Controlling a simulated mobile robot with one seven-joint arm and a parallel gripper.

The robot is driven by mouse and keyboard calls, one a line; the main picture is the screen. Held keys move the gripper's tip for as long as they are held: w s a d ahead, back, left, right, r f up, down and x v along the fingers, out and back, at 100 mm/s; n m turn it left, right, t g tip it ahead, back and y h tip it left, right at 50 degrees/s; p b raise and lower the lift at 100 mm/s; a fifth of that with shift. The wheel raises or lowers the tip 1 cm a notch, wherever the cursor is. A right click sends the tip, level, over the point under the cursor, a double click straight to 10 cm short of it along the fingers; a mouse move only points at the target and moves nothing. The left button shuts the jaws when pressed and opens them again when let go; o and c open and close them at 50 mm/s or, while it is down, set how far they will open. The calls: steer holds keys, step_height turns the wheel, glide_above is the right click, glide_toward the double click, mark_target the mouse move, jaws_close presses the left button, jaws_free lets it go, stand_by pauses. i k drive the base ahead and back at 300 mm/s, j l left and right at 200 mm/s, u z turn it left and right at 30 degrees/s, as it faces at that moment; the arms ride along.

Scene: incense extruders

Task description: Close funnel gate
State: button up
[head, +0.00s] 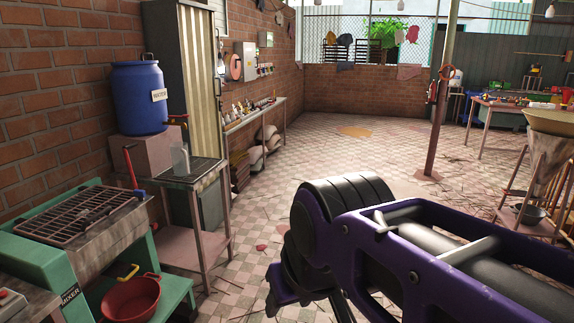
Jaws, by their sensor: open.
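A tan funnel-shaped hopper (548,148) stands at the right edge of the head view. Its wide rim is at the top and it narrows downward inside a wooden stand. Its right side is cut off by the frame. A gate on it is too small to make out, so I cannot tell whether it is open or shut. A dark metal bowl (528,213) sits below the hopper. My purple and black arm fills the lower right foreground, and my gripper does not show.
A green mixer (34,257) with a grate stands at left, a red bowl (131,299) on its lower shelf. A red post (436,130) rises at right. The central tiled floor (345,160) is mostly clear.

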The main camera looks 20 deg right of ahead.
mark_target(513, 193)
steer(key=z, duration=2.1)
steer(key=i+u, duration=0.25)
steer(key=i, duration=1.6)
steer(key=i+j, duration=0.1)
steer(key=i, duration=2.8)
steer(key=i+j+z, duration=0.1)
steer(key=i, duration=1.35)
